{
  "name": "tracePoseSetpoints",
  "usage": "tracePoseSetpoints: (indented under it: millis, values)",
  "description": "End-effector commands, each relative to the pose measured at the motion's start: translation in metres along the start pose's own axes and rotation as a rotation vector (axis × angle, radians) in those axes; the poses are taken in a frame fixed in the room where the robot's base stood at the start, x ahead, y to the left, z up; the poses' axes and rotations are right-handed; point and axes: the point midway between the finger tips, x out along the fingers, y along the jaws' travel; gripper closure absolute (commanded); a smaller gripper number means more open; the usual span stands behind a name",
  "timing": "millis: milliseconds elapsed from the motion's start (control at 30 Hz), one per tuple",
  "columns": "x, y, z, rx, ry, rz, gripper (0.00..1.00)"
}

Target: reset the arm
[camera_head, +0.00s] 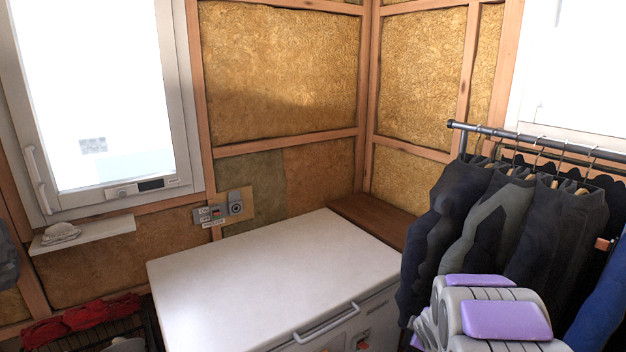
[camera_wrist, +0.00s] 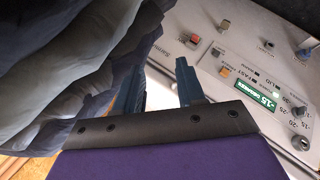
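In the wrist view my gripper (camera_wrist: 158,85) shows two blue fingers standing apart with a gap between them. Nothing is held in the gap; a pale surface shows through it. Grey-blue cloth folds (camera_wrist: 60,65) lie close along the left finger; I cannot tell whether they touch. The freezer's control panel (camera_wrist: 250,70), with knobs, buttons and a lit display, is to the right of the fingers. In the head view my grey arm with purple pads (camera_head: 500,318) is at the lower right, in front of hanging jackets. The gripper itself is not visible there.
A white chest freezer (camera_head: 275,275) with a shut lid and a bare top fills the middle. A rack of dark jackets (camera_head: 540,215) stands at the right. A window (camera_head: 95,100), a small shelf (camera_head: 85,235) and a wall switch panel (camera_head: 222,210) are at the left.

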Motion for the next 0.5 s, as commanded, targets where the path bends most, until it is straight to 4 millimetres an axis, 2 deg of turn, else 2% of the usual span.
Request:
tracePoseSetpoints:
  millis: [33,267,500]
  values:
    - [-0.020,-0.001,0.001,0.047,-0.030,-0.013,0.61]
    - [-0.105,-0.034,0.017,0.290,-0.190,-0.121,0.61]
    - [-0.197,-0.090,0.028,0.533,-0.341,-0.246,0.61]
